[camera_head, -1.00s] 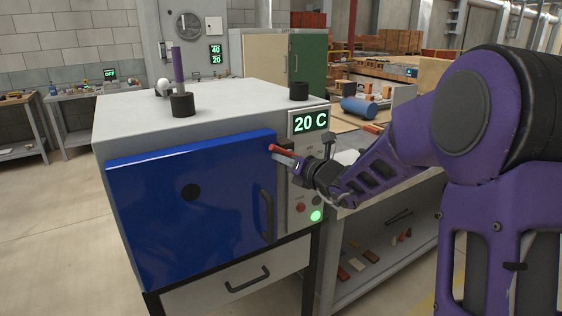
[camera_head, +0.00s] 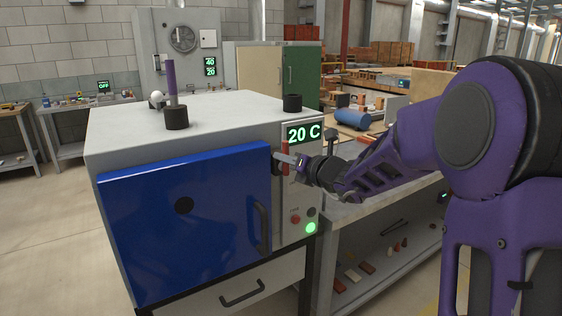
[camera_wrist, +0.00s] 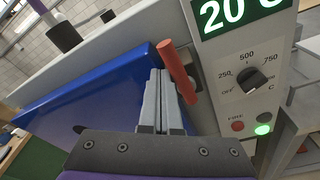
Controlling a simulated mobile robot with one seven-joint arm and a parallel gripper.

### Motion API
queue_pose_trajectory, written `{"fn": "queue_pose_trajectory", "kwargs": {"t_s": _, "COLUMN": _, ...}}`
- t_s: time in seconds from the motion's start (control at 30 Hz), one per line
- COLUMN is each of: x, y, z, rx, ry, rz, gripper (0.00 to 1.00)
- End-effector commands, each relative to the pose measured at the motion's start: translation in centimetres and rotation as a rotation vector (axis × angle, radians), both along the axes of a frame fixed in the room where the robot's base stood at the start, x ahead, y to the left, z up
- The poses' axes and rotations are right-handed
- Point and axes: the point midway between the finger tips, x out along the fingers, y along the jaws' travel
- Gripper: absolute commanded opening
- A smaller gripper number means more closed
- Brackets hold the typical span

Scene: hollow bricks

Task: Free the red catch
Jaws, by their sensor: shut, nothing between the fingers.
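The red catch (camera_head: 285,157) stands upright on the grey oven front, beside the right edge of the blue door (camera_head: 150,225). In the wrist view the red catch (camera_wrist: 178,72) shows as a short red bar just right of my fingers. My gripper (camera_head: 279,159) is shut and empty, its grey fingertips at the door's upper right edge by the catch. In the wrist view my gripper (camera_wrist: 160,78) lies close along the catch's left side; I cannot tell whether they touch. The blue door looks closed, with a dark handle (camera_head: 261,227) below the catch.
The control panel right of the door has a "20 C" display (camera_head: 304,133), a dial (camera_wrist: 252,78) and a lit green button (camera_head: 310,228). A drawer (camera_head: 235,285) is below the door. A shelved bench (camera_head: 385,222) stands to the right, under my arm.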

Motion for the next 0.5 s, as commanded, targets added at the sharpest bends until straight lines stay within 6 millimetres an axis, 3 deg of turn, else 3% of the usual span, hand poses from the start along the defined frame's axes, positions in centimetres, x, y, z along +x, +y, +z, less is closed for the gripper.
{"fn": "queue_pose_trajectory", "kwargs": {"t_s": 0.5, "x": 0.28, "y": -0.44, "z": 0.29, "rx": 0.001, "ry": -0.002, "rz": -0.002, "gripper": 0.0}}
